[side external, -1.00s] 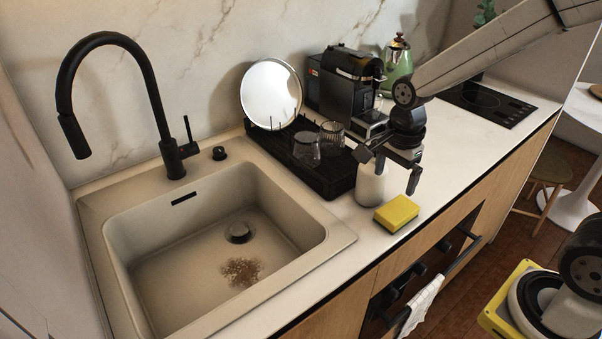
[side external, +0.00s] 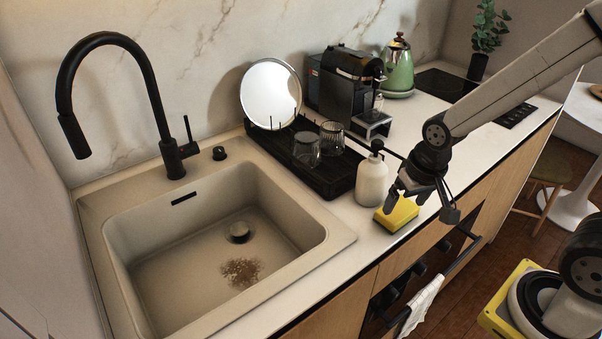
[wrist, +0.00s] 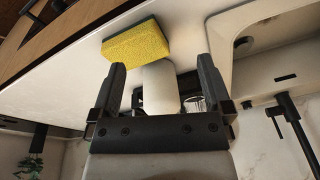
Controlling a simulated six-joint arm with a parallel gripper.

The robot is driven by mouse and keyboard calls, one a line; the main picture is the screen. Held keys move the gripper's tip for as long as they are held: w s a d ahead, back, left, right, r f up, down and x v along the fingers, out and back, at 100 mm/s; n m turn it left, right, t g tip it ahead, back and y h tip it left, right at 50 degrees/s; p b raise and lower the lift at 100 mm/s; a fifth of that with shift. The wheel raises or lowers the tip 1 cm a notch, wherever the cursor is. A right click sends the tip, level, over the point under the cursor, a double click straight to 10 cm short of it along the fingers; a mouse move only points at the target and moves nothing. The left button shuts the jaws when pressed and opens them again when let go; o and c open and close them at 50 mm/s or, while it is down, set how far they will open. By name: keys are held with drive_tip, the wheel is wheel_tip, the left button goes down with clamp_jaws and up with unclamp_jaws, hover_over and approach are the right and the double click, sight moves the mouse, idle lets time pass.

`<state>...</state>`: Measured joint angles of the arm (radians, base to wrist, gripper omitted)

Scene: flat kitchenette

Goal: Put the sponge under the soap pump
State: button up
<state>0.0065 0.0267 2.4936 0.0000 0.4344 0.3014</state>
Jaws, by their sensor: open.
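The yellow sponge (side external: 398,216) lies flat on the white counter near its front edge, just in front of the soap pump. The soap pump (side external: 371,181) is a white bottle with a black pump head and stands upright on the counter. My gripper (side external: 422,203) is open and empty, above and to the right of the sponge, covering part of it. In the wrist view, the sponge (wrist: 136,45) with its dark green layer lies beyond the open fingers (wrist: 163,85). The white bottle (wrist: 160,92) shows between the fingers there.
The sink (side external: 118,218) with its black faucet (side external: 105,41) is at the left. A black drying rack (side external: 331,182) with glasses stands behind the soap pump. A coffee machine (side external: 343,85) and green kettle (side external: 398,67) are farther back. A towel (side external: 421,301) hangs on the oven handle.

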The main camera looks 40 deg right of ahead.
drive_tip(key=n, duration=0.1)
drive_tip(key=s+n, duration=0.1)
drive_tip(key=n, duration=0.1)
drive_tip(key=shift+a+f+n, duration=0.1)
drive_tip(key=shift+f+n, duration=0.2)
drive_tip(key=shift+f, duration=0.05)
